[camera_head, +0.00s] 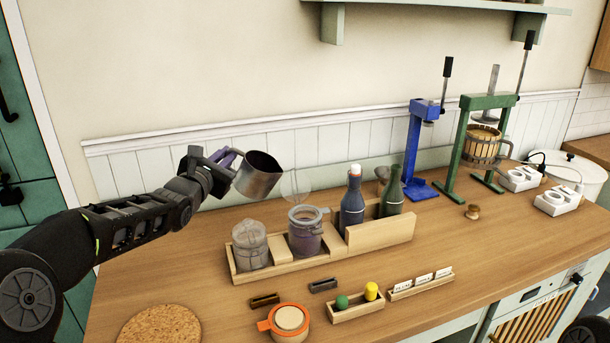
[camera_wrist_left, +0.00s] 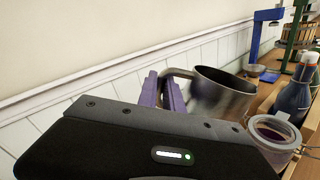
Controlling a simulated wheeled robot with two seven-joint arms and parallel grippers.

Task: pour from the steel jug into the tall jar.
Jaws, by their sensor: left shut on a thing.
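My left gripper (camera_head: 226,160) is shut on the handle of the steel jug (camera_head: 258,178) and holds it in the air. The jug tilts to the right in the head view, with a dark inside showing at its mouth. Its mouth and handle also show in the left wrist view (camera_wrist_left: 222,95). An open clip-top glass jar (camera_head: 305,238), apparently the tall jar, stands in a wooden rack below and right of the jug. It holds something purple, and a clear round lid is raised behind it. No stream shows between jug and jar. My right gripper is out of view.
The wooden rack (camera_head: 375,233) also holds a closed glass jar (camera_head: 250,246) and two dark bottles (camera_head: 353,205). In front are small trays, an orange-rimmed pot (camera_head: 289,320) and a cork mat (camera_head: 160,328). Blue and green presses (camera_head: 415,150) stand behind right.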

